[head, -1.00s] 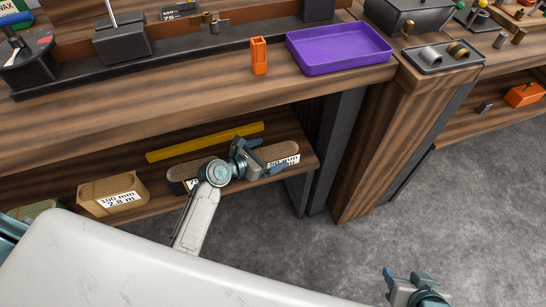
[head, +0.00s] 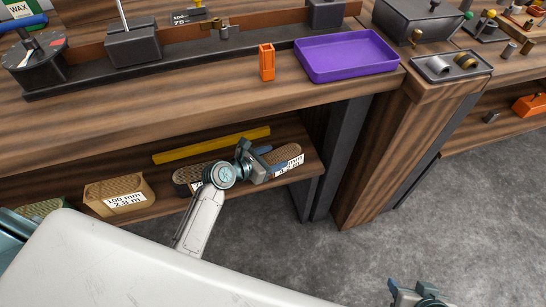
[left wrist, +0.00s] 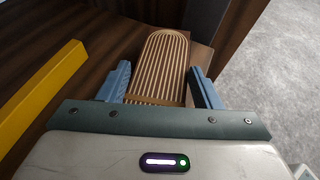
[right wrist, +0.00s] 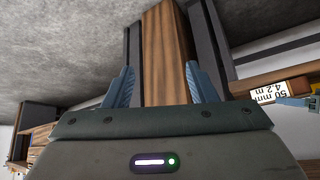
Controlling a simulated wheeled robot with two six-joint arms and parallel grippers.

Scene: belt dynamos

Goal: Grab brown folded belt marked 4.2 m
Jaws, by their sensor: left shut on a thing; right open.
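The brown folded belt (head: 291,155) is at the right end of the low shelf. Its white label reads 50 mm, 4.2 m upside down in the right wrist view (right wrist: 283,92); in the head view the gripper partly covers it. My left gripper (head: 264,162) is shut on this belt. In the left wrist view the ribbed brown belt (left wrist: 163,65) lies between the two blue fingers (left wrist: 160,88). My right gripper (head: 418,290) is open and empty, above the floor at the bottom of the head view.
Another folded belt (head: 184,177) sits left of my gripper, partly hidden. A belt marked 100 mm, 2.8 m (head: 117,194) lies further left. A yellow bar (head: 212,146) lies behind. A purple tray (head: 347,56) and orange holder (head: 267,62) stand on the bench above. A wooden post (head: 385,160) stands right.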

